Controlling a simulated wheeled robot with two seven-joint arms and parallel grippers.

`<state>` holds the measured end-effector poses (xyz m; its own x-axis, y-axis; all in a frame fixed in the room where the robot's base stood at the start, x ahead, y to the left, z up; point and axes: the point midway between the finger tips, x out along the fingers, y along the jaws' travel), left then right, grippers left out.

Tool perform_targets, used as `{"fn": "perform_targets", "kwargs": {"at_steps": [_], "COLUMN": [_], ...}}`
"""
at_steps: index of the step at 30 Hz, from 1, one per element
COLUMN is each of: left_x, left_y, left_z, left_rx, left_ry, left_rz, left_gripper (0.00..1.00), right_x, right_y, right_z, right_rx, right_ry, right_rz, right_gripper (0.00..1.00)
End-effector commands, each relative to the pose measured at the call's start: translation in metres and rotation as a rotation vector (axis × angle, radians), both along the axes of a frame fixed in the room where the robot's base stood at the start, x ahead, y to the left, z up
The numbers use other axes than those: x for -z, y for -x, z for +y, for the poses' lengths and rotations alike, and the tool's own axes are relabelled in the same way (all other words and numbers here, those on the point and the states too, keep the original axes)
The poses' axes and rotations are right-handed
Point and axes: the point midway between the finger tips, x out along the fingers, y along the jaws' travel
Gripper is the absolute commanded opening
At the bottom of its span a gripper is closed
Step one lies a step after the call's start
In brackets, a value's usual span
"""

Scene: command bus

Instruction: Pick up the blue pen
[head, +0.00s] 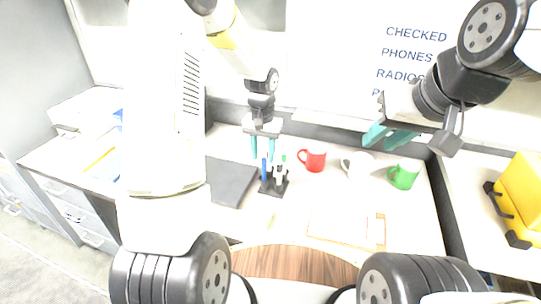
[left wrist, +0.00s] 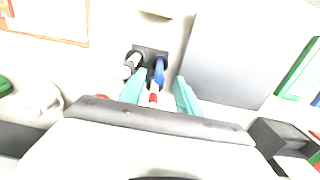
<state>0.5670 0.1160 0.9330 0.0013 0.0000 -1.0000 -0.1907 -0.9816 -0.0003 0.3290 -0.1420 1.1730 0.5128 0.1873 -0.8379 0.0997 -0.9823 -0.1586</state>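The blue pen (head: 264,166) stands upright in a black pen holder (head: 279,189) on the desk. In the left wrist view the blue pen (left wrist: 159,72) shows between the two teal fingers, nearer the left one in the picture, with the holder (left wrist: 150,50) beyond. My left gripper (head: 262,148) is open, pointing down above the holder, its fingers apart around the pen's upper end; contact is not visible. A whitish pen with a green top (head: 283,168) and another light pen stand beside the blue one. My right gripper (head: 388,136) is open and empty, raised at the right.
A red mug (head: 314,160), a white mug (head: 358,164) and a green mug (head: 404,175) stand right of the holder. A dark grey pad (head: 229,181) lies left of it. A clipboard with paper (head: 345,230) lies in front. A yellow case (head: 522,195) is far right.

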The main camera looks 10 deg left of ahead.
Motion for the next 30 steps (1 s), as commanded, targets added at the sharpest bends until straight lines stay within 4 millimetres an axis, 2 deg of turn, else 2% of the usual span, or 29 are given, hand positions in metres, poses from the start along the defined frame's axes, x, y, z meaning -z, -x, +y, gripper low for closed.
{"fn": "perform_targets", "kwargs": {"at_steps": [18, 26, 27, 30], "left_x": [0.074, 0.079, 0.079, 0.078], "left_y": [0.000, 0.000, 0.000, 0.000], "left_z": [-0.001, 0.000, 0.000, 0.000], "left_rx": [0.001, 0.001, 0.001, 0.001], "left_ry": [0.000, 0.000, 0.000, 0.000], "left_rz": [0.003, 0.002, 0.002, 0.002], "left_gripper": [0.39, 0.39, 0.37, 0.18], "right_x": [0.000, 0.000, 0.000, 0.000], "right_y": [0.000, 0.000, 0.000, 0.000], "right_z": [0.000, 0.000, 0.000, 0.000], "right_rx": [0.000, 0.000, 0.000, 0.000], "right_ry": [0.000, 0.000, 0.000, 0.000], "right_rz": [0.000, 0.000, 0.000, 0.000], "right_gripper": [0.29, 0.29, 0.29, 0.29]}}
